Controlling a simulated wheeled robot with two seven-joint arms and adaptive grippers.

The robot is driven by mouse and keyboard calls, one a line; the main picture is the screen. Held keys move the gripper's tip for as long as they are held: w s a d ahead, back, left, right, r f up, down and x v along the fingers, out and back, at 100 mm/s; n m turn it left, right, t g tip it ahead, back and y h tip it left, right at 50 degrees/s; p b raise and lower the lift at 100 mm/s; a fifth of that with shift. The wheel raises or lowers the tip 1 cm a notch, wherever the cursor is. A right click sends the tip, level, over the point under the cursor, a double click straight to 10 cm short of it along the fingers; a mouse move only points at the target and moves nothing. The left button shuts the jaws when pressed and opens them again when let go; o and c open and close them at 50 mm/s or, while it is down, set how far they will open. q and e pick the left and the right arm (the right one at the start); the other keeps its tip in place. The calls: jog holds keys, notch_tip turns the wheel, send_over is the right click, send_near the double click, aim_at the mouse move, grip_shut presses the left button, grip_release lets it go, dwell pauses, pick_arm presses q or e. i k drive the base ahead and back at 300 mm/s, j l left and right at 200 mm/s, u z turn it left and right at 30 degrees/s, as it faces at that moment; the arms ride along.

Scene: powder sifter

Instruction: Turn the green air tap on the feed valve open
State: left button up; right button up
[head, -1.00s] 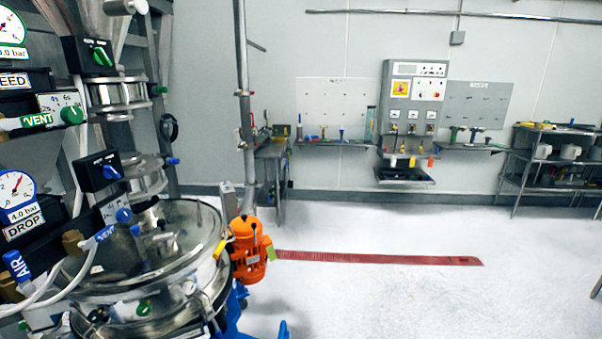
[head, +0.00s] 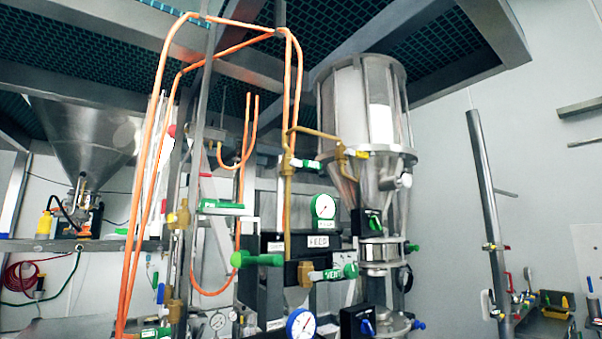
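The feed valve's panel, marked FEED (head: 318,242), is in the middle of the head view. A gauge with a green rim (head: 323,206) sits above it. A green handle (head: 257,259) with a round end sticks out left of the panel. A green-and-white handle marked VENT (head: 338,272) is below the panel, with brass behind it. Another green handle with a white label (head: 308,165) is on brass pipework higher up. No AIR lettering is readable, so I cannot tell which green handle is the air tap. A black box with a green knob (head: 374,220) is at the right. Neither gripper shows.
A clear hopper (head: 375,110) stands above the valve. Orange hoses (head: 150,150) and steel posts run at the left and centre. A blue-rimmed gauge (head: 301,324) and a box with a blue knob (head: 366,326) are below. A grey upright pole (head: 485,190) stands at the right.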

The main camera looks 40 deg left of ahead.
aim_at(306, 164)
jog(key=u, duration=1.4)
